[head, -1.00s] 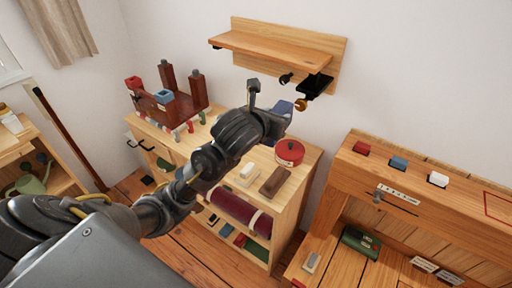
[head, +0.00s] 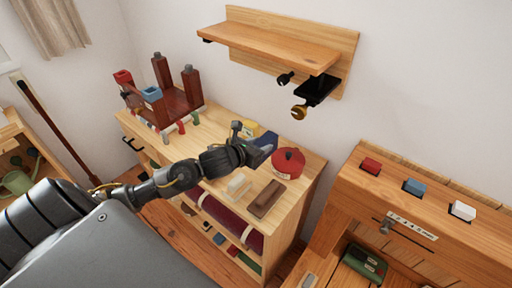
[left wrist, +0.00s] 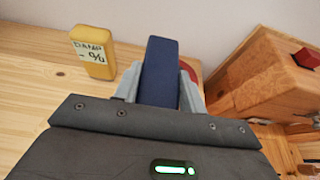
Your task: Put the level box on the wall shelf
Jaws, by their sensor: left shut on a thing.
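A dark blue box (left wrist: 160,72), which I take to be the level box, sits between the grey fingers of my left gripper (left wrist: 158,88) in the left wrist view. The gripper is shut on it. In the head view, the blue box (head: 268,141) shows at the tip of my left gripper (head: 259,148), above or near the cabinet top, left of the red pot. I cannot tell whether it touches the cabinet. The wooden wall shelf (head: 270,45) is higher up on the wall, its top board bare. My right gripper is not in view.
A yellow damp meter (left wrist: 93,52) stands on the cabinet close by. The red lidded pot (head: 289,162), a brown block (head: 266,198) and a dark red wooden stand (head: 178,105) are also on the cabinet. A black bracket (head: 318,92) and brass knob (head: 299,112) hang under the shelf.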

